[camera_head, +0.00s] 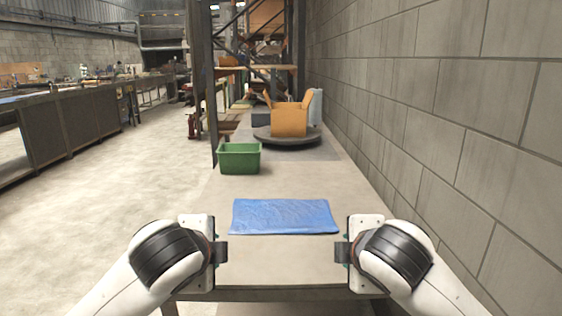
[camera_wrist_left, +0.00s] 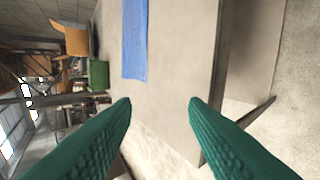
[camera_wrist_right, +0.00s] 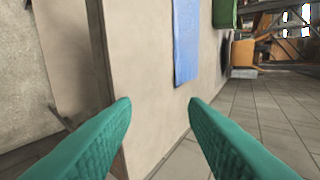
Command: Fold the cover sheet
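The blue cover sheet (camera_head: 284,216) lies flat and spread out on the table, a rough rectangle with slight wrinkles. It also shows in the left wrist view (camera_wrist_left: 134,40) and in the right wrist view (camera_wrist_right: 186,40). My left gripper (camera_head: 222,252) is in front of the sheet's near left corner; its green fingers (camera_wrist_left: 160,102) are apart with nothing between them. My right gripper (camera_head: 342,252) is in front of the near right corner; its green fingers (camera_wrist_right: 160,102) are also apart and empty. Neither gripper touches the sheet.
The table (camera_head: 285,272) is bare around the sheet. A green bin (camera_head: 239,158) stands beyond it at the left edge. An open cardboard box (camera_head: 289,120) sits on a dark round turntable (camera_head: 287,140) further back. A block wall (camera_head: 450,110) runs along the right side.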

